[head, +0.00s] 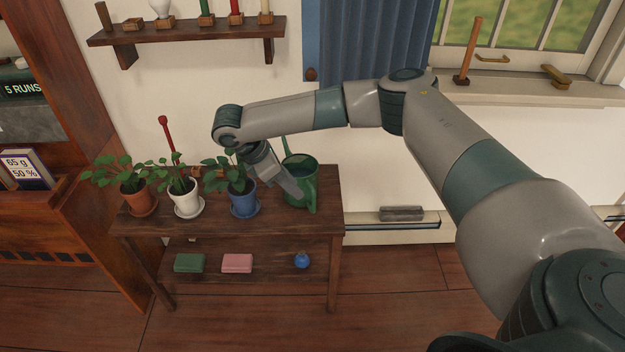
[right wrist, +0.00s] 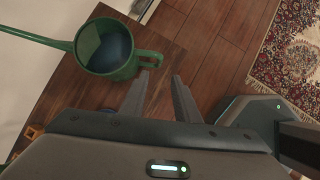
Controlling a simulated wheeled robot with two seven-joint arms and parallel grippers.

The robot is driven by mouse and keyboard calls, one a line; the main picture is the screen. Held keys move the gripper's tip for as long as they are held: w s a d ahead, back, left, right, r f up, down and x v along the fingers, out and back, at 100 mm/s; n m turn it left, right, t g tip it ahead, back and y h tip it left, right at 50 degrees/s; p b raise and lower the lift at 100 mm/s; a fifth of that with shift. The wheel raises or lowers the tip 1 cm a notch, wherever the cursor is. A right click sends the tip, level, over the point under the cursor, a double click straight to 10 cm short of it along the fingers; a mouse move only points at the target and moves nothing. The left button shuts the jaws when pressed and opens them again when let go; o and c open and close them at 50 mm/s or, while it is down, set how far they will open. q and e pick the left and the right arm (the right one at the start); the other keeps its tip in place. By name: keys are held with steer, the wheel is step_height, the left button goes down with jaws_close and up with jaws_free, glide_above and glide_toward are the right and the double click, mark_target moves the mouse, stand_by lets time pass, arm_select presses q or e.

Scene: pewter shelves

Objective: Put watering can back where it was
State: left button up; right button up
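The green watering can (head: 304,184) stands upright on the right end of the wooden table, its long spout pointing back toward the wall. In the right wrist view the can (right wrist: 107,48) is seen from above, its loop handle (right wrist: 151,57) turned toward my fingers. My right gripper (head: 293,192) is close to the can's left side in the head view. In the right wrist view its fingers (right wrist: 160,77) are apart with nothing between them. The handle is just beyond the fingertips; I cannot tell whether they touch. My left gripper is not in view.
A blue pot (head: 244,204), a white pot (head: 187,205) and a terracotta pot (head: 138,201) with plants line the wooden table (head: 220,228) left of the gripper.

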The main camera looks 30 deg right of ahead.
steer(key=s+a+f+m+t+y, duration=0.1)
steer(key=s+a+f+y, duration=0.2)
steer(key=s+a+f, duration=0.55)
steer(key=s+a+f+m+y, duration=0.1)
steer(key=s+a+f+y, duration=0.35)
steer(key=a, duration=0.75)
steer(key=s+a+f+m+t+y, duration=0.1)
steer(key=s+a+f+y, duration=0.2)
steer(key=s+a+f, duration=0.5)
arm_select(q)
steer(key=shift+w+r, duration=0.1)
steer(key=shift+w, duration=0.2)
arm_select(e)
steer(key=s+d+f+m+t+h, duration=0.2)
steer(key=s+d+m+t+h, duration=0.1)
steer(key=s+d+m, duration=0.8)
steer(key=s+d, duration=0.4)
steer(key=d, duration=0.2)
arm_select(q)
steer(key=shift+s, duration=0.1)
arm_select(e)
steer(key=shift+d, duration=0.1)
